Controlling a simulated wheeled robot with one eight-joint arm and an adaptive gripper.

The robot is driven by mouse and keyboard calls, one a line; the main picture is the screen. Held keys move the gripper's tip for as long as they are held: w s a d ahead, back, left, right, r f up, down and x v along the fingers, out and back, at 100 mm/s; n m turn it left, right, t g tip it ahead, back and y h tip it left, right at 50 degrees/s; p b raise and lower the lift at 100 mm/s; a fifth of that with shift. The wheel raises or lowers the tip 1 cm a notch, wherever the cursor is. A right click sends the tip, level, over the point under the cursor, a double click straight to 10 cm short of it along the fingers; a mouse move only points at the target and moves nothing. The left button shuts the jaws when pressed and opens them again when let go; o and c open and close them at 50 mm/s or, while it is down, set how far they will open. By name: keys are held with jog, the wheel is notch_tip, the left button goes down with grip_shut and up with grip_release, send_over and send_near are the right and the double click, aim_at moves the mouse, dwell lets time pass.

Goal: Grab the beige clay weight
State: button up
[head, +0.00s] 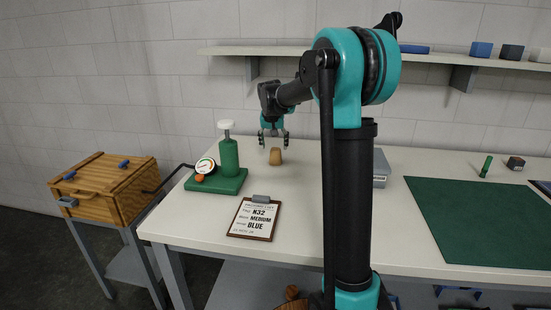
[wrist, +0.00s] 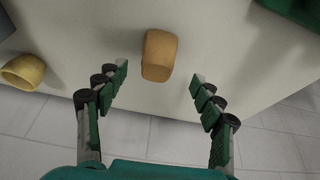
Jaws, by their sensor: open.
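The beige clay weight (head: 275,156) is a small tan block with rounded edges, standing on the white table near its back edge. In the wrist view the weight (wrist: 159,55) shows at the top middle, just beyond the fingertips and roughly centred between them. My gripper (head: 273,139) is above the table beside the weight, pointing down. In the wrist view my gripper (wrist: 158,75) has its two green-padded fingers spread wide with nothing between them. I see no contact with the weight.
A green press with a gauge (head: 228,160) stands left of the weight. A clipboard (head: 255,218) lies in front. A grey box (head: 381,168) and a green mat (head: 480,225) are to the right. In the wrist view a yellow cup-like object (wrist: 22,72) is at left.

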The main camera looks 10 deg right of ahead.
aim_at(275, 149)
jog(key=shift+w+d+x, duration=0.1)
jog(key=shift+x, duration=1.25)
jog(key=shift+w+d+x, duration=0.15)
jog(key=shift+x, duration=1.15)
jog(key=shift+r, duration=0.15)
jog(key=shift+c, duration=0.6)
jog(key=c, duration=1.3)
jog(key=shift+r, duration=0.1)
